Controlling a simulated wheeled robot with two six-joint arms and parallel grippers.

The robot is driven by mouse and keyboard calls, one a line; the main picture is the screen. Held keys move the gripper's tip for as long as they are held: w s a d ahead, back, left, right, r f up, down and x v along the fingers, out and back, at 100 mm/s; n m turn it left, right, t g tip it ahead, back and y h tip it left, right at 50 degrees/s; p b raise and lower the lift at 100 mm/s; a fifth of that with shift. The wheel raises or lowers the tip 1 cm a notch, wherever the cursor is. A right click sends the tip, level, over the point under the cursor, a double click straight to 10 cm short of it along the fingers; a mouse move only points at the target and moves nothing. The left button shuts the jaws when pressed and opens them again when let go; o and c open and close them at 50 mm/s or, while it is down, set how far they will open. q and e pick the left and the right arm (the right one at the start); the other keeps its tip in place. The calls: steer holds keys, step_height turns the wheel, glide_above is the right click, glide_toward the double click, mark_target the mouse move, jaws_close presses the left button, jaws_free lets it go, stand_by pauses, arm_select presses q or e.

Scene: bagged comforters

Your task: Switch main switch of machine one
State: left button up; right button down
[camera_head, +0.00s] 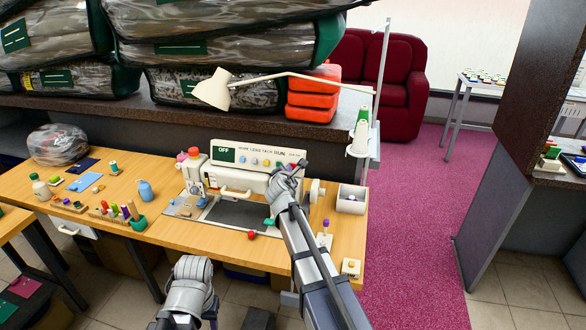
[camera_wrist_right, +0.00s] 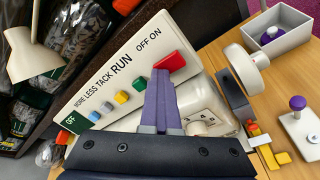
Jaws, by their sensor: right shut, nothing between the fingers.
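The white sewing machine (camera_head: 258,182) stands on the wooden table, with a control panel (camera_head: 262,155) on top. Its green display (camera_head: 223,152) reads OFF. In the right wrist view the red main switch (camera_wrist_right: 170,62) sits under the OFF ON label, beside a row of small coloured buttons. My right gripper (camera_head: 287,168) is at the right end of the panel and hides the switch in the head view. Its purple fingers (camera_wrist_right: 158,82) are shut and empty, with tips right by the red switch; I cannot tell whether they touch. My left gripper (camera_head: 193,268) is low near the table's front edge, its fingers unclear.
A handwheel (camera_head: 317,190) and a white bin (camera_head: 351,198) stand right of the machine. A beige lamp (camera_head: 213,90) reaches over from behind. Bagged comforters (camera_head: 215,45) are stacked on the shelf. Spools and small tools cover the table's left part.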

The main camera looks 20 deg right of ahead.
steer(key=shift+s+d, duration=0.1)
steer(key=shift+p+v, duration=0.8)
steer(key=shift+v, duration=1.55)
steer(key=p+v, duration=0.2)
steer(key=v, duration=0.6)
steer(key=s+a+f+m+g+y, duration=0.1)
steer(key=s+a+f+m+g, duration=0.3)
steer(key=s, duration=0.4)
steer(key=s+a+f+m+g+y, duration=0.2)
steer(key=s+a+f+m+g, duration=0.2)
steer(key=s, duration=0.5)
steer(key=s+a+f+m+g+y, duration=0.2)
steer(key=s+a+f+m+g, duration=0.3)
steer(key=s+a+f+m, duration=0.2)
steer(key=s+a+m, duration=0.2)
steer(key=shift+s+a+m, duration=0.15)
steer(key=shift+a+m, duration=0.15)
